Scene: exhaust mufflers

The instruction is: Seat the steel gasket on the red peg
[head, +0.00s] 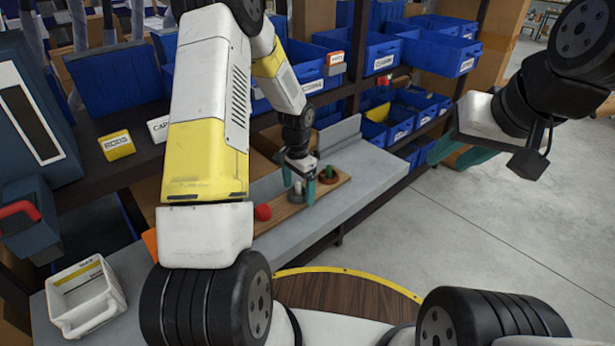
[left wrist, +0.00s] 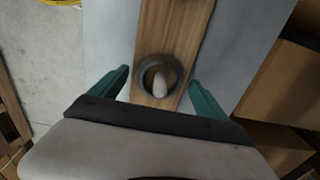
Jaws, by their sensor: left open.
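A wooden board (head: 340,183) lies on the grey bench top and bears upright pegs. In the left wrist view, a dark grey steel gasket (left wrist: 159,72) lies around a pale grey peg (left wrist: 160,86) on the board. My left gripper (head: 303,188) is open above it, with one green finger to each side of the ring and apart from it. A red rounded peg (head: 263,212) shows at the near left end. A green peg with a reddish-brown ring around its base (head: 329,178) stands at the far end. My right gripper (head: 460,153) is open and empty, off to the right.
Shelves with blue bins (head: 370,55) stand behind the bench. A white bin (head: 86,295) sits at the lower left. A yellow-edged round wooden top (head: 345,292) is in front. The grey bench strip (head: 370,165) beside the board is clear.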

